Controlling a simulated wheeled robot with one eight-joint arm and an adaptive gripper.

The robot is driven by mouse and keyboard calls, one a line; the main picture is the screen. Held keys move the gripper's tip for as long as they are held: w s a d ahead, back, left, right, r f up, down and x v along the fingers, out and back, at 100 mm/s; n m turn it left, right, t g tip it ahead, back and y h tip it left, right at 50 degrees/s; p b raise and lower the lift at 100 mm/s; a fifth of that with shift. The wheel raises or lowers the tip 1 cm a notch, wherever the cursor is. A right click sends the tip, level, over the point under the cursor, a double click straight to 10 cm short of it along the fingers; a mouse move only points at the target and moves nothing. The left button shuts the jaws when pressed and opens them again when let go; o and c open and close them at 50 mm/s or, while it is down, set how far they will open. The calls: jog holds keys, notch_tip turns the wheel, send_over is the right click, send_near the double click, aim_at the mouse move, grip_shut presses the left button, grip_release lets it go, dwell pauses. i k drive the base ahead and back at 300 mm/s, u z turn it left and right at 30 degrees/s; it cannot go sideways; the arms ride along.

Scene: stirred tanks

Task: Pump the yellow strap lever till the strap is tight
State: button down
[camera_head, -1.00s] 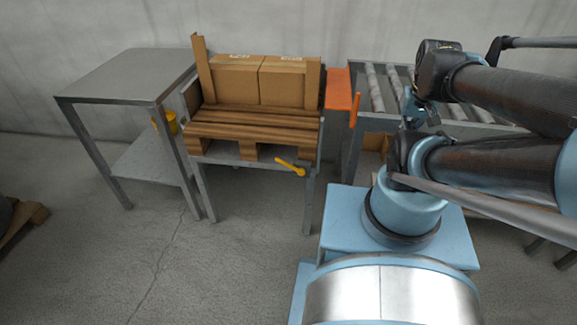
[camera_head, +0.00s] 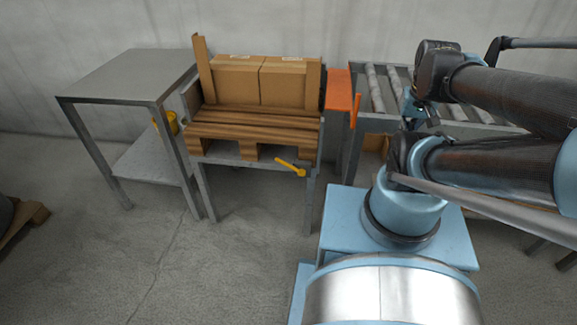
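The yellow strap lever (camera_head: 291,168) sticks out at the front of the stand, below the pallet's front edge, and slants down to the right. The wooden pallet (camera_head: 252,128) lies on the metal stand (camera_head: 308,199) and carries two cardboard boxes (camera_head: 233,80). I cannot make out the strap itself. My arm is folded at the right. My gripper (camera_head: 413,116) seems to hang at the end of the arm, to the right of the lever and well apart from it. It is small and partly hidden, so its fingers cannot be read.
A grey metal table (camera_head: 127,75) stands at the left, with a yellow object (camera_head: 171,122) behind its leg. A roller conveyor (camera_head: 375,85) and an orange panel (camera_head: 339,90) stand right of the boxes. The floor before the stand is clear.

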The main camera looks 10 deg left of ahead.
aim_at(301, 171)
jog(key=u, duration=1.25)
jog(key=k, duration=1.9)
jog(key=z, duration=0.55)
jog(key=i, duration=1)
jog(key=u, duration=0.05)
